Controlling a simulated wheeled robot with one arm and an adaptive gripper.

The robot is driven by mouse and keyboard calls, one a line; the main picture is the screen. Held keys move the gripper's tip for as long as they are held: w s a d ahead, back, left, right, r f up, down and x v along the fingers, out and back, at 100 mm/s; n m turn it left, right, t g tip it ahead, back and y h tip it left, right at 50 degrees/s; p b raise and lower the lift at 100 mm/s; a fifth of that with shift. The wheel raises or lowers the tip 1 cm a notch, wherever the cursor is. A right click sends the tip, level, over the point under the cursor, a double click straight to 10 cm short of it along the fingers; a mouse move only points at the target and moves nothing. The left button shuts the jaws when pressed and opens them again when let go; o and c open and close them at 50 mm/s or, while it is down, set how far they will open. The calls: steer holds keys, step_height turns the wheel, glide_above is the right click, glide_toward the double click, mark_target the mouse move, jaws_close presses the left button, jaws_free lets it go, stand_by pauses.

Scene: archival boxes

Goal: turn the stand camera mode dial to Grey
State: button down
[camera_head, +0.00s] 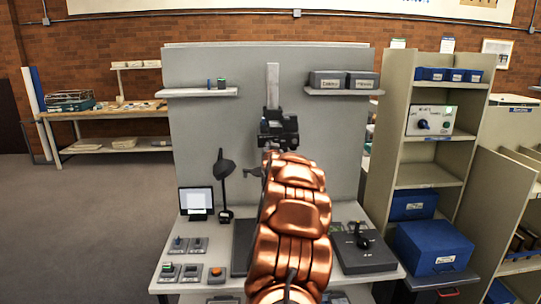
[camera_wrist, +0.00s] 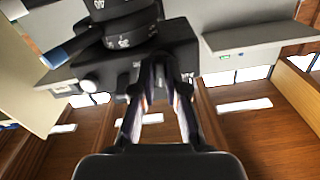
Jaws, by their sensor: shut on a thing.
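The black stand camera (camera_head: 279,130) is mounted on the grey upright column, above the desk in the head view. In the wrist view its dark body (camera_wrist: 85,65) fills the upper left, with the marked ring of its lens (camera_wrist: 125,38) at the top. My gripper (camera_wrist: 166,72) reaches the camera body's edge, its two fingers close together. It is shut on a small part there, apparently the mode dial, which the fingers mostly hide. I cannot read the dial's setting. In the head view my copper arm hides the gripper.
The desk (camera_head: 205,235) below holds a small screen (camera_head: 197,200), a black lamp (camera_head: 223,175), small control boxes at left and a dark joystick box (camera_head: 362,250) at right. Shelves with blue boxes (camera_head: 435,245) stand to the right. Open floor lies at left.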

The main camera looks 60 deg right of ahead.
steer(key=shift+m+b, duration=3.8)
steer(key=shift+m, duration=0.1)
steer(key=shift+r+m, duration=0.1)
steer(key=shift+m, duration=0.2)
steer(key=c, duration=1.2)
jaws_free()
steer(key=v, duration=1.2)
steer(key=shift+d, duration=0.1)
